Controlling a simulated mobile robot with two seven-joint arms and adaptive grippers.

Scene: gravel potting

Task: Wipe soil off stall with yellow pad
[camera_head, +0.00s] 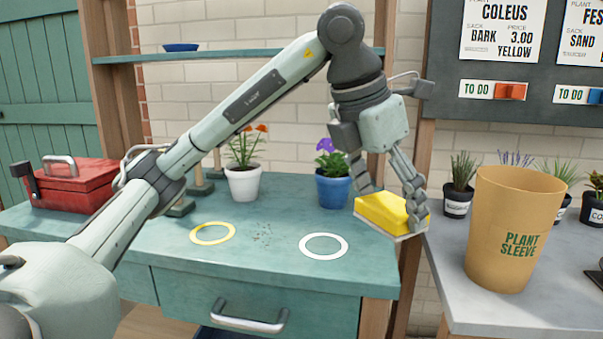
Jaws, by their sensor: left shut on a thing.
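My left gripper (390,195) is shut on the yellow pad (387,211), which has a pale underside. It holds the pad at the right edge of the green stall (275,263), slightly tilted; I cannot tell whether the pad touches the top. My right gripper is not in view.
A white pot (243,183) with orange flowers and a blue pot (332,190) with purple flowers stand behind the soil. A red toolbox (75,187) is at the left. A tan plant sleeve (510,230) stands on the grey counter at the right.

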